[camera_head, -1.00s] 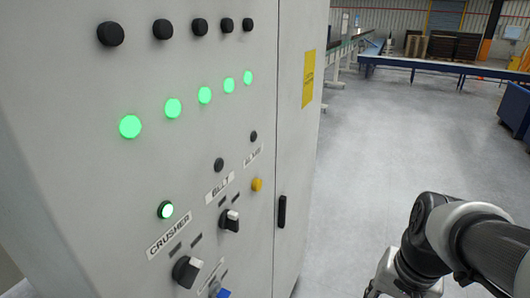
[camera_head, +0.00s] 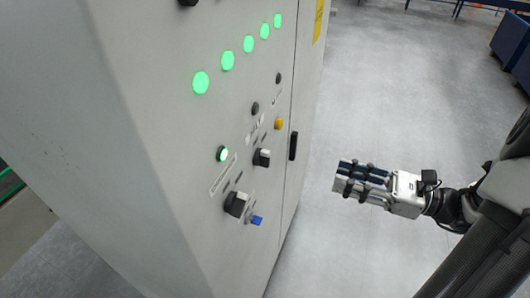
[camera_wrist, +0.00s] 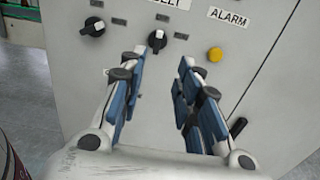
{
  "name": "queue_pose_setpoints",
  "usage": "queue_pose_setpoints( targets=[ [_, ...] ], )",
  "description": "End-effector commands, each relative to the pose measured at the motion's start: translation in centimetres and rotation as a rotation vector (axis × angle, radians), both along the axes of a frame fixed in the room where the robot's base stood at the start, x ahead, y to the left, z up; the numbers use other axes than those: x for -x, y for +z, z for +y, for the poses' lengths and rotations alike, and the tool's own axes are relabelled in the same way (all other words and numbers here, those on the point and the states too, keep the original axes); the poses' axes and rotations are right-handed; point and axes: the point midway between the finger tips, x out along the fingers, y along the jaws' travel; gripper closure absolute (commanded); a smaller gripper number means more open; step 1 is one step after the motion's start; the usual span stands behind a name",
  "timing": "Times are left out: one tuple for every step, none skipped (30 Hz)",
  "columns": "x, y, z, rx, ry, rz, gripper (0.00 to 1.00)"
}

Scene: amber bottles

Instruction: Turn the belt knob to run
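The belt knob (camera_head: 262,157) is a black rotary knob with a pale pointer on the grey cabinet front. In the wrist view, the belt knob (camera_wrist: 158,39) lies just beyond the gap between my fingers, under a partly cropped label (camera_wrist: 170,3). Its pointer looks near upright; the small position marks are unreadable. The lamp above it (camera_head: 255,108) is dark. My gripper (camera_head: 345,178) is to the right of the cabinet in the head view, apart from the knob. In the wrist view, my gripper (camera_wrist: 158,66) is open and empty, its blue-padded fingers spread.
The crusher knob (camera_head: 237,203) sits beside the belt knob, with a lit green lamp (camera_head: 222,154) above it. A yellow button (camera_head: 278,123), blue button (camera_head: 257,220) and black door handle (camera_head: 293,146) are nearby. Open floor (camera_head: 390,110) lies right of the cabinet.

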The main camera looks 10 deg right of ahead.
Motion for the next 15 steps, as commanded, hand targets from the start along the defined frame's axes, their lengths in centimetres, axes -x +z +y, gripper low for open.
queue_pose_setpoints(
  targets=[
    [-0.4,0.0,0.6,0.001,0.006,0.0,0.69],
    [-0.6,0.0,1.0,0.001,0.007,0.0,0.69],
    [-1.0,0.0,1.6,0.002,0.009,0.0,0.69],
    [-1.3,-0.1,2.1,0.003,0.009,0.0,0.69],
    [-1.6,-0.1,2.6,0.003,0.01,0.001,0.69],
    [-2.2,-0.1,3.3,0.003,0.01,0.001,0.69],
    [-2.6,-0.1,3.9,0.003,0.012,0.001,0.69],
    [-2.9,-0.1,4.5,0.004,0.011,0.0,0.69],
    [-3.5,-0.1,5.2,0.005,0.012,0.001,0.69],
    [-3.9,-0.1,5.7,0.004,0.012,0.001,0.69],
    [-4.2,-0.1,6.3,0.004,0.012,0.001,0.69],
    [-4.7,-0.1,7.0,0.005,0.013,0.001,0.69],
    [-5.1,-0.1,7.5,0.005,0.012,0.001,0.69],
    [-5.5,-0.1,8.1,0.005,0.013,0.001,0.69],
    [-6.0,-0.1,8.8,0.005,0.013,0.001,0.69]
  ],
)
